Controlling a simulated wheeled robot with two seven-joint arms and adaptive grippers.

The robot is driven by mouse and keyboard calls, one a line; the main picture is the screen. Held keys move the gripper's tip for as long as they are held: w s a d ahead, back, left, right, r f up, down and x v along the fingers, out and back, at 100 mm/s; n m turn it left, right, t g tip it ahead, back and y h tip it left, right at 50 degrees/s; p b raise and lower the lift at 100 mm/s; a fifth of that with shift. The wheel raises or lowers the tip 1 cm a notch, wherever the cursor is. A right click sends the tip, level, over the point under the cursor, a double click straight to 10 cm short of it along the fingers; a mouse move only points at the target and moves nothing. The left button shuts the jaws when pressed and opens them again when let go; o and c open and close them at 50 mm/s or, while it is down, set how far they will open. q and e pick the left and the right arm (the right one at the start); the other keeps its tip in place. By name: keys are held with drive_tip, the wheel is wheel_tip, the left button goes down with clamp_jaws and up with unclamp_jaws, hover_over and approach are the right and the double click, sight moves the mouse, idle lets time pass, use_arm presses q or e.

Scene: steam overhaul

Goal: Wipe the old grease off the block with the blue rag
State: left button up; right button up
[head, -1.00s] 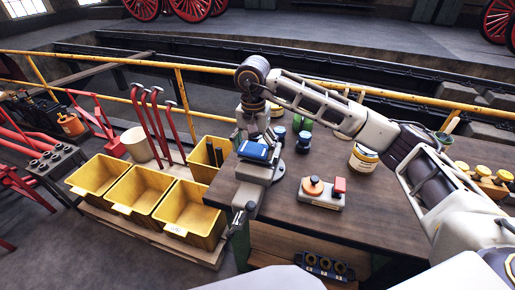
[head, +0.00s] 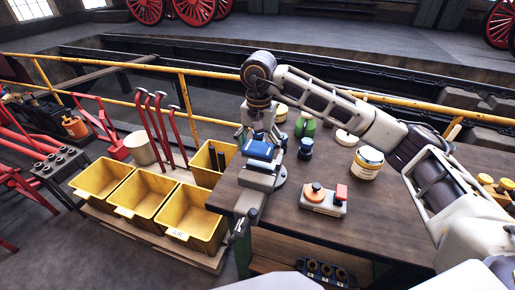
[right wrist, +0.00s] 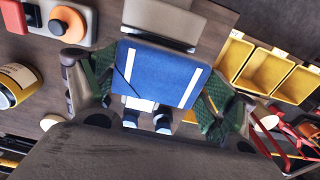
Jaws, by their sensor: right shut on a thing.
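The blue rag (head: 258,150) is a folded pad; in the right wrist view the rag (right wrist: 158,73) shows two white stripes. My right gripper (head: 259,138) points down and is shut on it; in the right wrist view its green-padded fingers grip the rag's two sides. A grey metal block (head: 258,180), perhaps a vise, stands at the bench's left edge under the rag, and it shows beyond the rag in the right wrist view (right wrist: 160,22). I cannot tell whether the rag touches it. No grease is clear to see. My left gripper is not in view.
A wooden bench (head: 350,222) carries a control box (head: 323,203) with orange and red buttons, a labelled jar (head: 367,163) and a green bottle (head: 307,126). Several yellow bins (head: 100,180) stand left of it. A yellow rail (head: 210,73) runs behind. The bench front is clear.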

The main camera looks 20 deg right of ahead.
drive_tip(key=shift+s+d+r+p, duration=0.1)
drive_tip(key=shift+d+r+p, duration=0.1)
drive_tip(key=shift+r, duration=0.4)
drive_tip(key=shift+s+d+r+p, duration=0.1)
drive_tip(key=shift+r+p, duration=0.1)
drive_tip(key=shift+r, duration=0.45)
drive_tip(key=shift+s+d+r+p, duration=0.1)
drive_tip(key=shift+r+p, duration=0.1)
drive_tip(key=shift+r, duration=0.4)
